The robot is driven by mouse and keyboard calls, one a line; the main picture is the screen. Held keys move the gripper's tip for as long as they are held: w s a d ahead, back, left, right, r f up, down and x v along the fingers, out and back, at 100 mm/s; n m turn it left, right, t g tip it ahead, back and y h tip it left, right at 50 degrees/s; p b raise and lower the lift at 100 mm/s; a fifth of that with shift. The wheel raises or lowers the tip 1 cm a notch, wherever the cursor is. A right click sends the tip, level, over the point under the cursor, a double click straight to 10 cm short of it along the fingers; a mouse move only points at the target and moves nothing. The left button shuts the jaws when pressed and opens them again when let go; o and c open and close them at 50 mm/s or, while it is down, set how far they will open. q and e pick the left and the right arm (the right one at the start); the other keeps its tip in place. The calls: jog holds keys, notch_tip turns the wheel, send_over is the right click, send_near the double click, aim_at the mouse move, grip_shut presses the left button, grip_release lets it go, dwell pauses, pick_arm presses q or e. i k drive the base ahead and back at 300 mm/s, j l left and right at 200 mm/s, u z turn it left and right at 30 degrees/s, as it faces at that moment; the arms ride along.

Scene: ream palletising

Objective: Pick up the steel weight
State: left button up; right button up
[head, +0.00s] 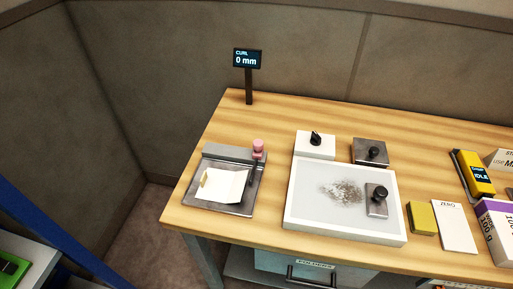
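One steel block (376,210) sits on the right part of a white tray (300,213), beside a patch of grey specks. The other steel block (361,157) stands behind the tray on the wooden table (300,119). Both look upright, and nothing is holding them. Neither of my grippers is in view.
A metal plate with a paper sheet (224,184) and a pink-topped lever (258,148) is at the left. A white block with a black knob (308,149) stands behind the tray. A yellow-green block (422,217), a white card (455,230) and boxes (490,225) are at the right. A display post (248,85) stands at the back left.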

aim_at(376, 195)
jog(key=z, duration=1.1)
